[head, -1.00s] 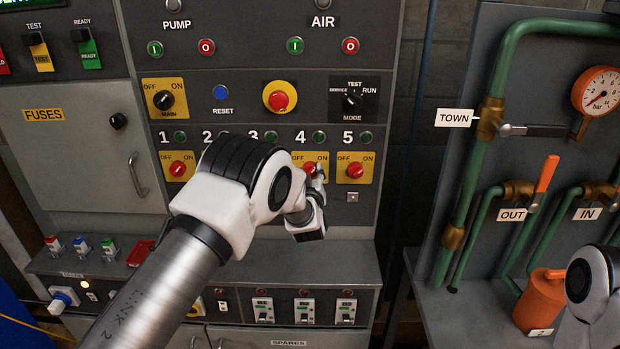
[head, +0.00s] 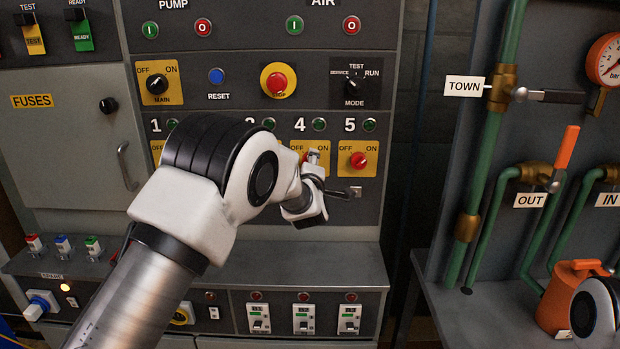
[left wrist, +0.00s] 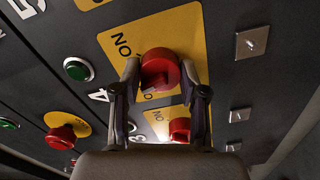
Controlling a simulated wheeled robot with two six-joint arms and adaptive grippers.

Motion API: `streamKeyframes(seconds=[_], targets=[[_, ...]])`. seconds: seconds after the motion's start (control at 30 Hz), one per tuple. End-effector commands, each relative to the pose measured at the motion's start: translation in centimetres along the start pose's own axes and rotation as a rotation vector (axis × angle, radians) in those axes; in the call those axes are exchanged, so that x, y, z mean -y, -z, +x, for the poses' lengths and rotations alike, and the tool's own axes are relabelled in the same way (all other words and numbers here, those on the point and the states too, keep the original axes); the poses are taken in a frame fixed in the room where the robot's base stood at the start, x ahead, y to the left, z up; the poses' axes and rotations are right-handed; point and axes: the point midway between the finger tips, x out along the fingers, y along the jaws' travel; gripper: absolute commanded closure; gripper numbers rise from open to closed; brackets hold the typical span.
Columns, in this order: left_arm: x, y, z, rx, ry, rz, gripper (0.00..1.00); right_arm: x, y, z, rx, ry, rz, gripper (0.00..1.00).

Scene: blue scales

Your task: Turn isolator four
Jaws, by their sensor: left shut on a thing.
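Isolator four is a red rotary knob on a yellow OFF/ON plate (head: 323,148) below the number 4. My left gripper (head: 314,157) is at this knob and covers most of it in the head view. In the left wrist view the red knob (left wrist: 160,68) sits between the two fingers of my left gripper (left wrist: 161,88), which are shut on it. Its exact turn angle is hard to read. My right gripper is out of view.
Isolator five (head: 359,160) is close on the right. Isolator three's knob (left wrist: 180,128) is near the fingers in the wrist view. A red stop button (head: 277,82) and mode switch (head: 354,86) are above. A grey ledge (head: 300,264) juts out below.

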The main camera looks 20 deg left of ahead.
Motion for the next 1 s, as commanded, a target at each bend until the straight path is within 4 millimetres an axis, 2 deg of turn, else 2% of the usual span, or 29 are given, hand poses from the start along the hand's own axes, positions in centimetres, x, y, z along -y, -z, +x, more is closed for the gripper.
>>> streamKeyframes(seconds=[0.03, 0.1, 0.5, 0.7, 1.0], targets=[[0.7, -0.2, 0.0, -0.001, -0.001, -0.042, 0.92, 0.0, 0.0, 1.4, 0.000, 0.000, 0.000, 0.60], [0.7, -0.2, 0.0, -0.001, -0.002, -0.108, 0.92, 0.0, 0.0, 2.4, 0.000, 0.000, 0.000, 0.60], [0.6, -0.2, 0.0, 0.000, 0.001, -0.422, 0.92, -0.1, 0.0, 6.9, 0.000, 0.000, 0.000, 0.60], [0.4, -0.1, 0.0, 0.000, 0.002, -0.506, 0.92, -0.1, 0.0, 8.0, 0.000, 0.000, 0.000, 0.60], [0.2, 0.0, 0.0, 0.000, 0.003, -0.548, 0.92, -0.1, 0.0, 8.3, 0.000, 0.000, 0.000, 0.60]])
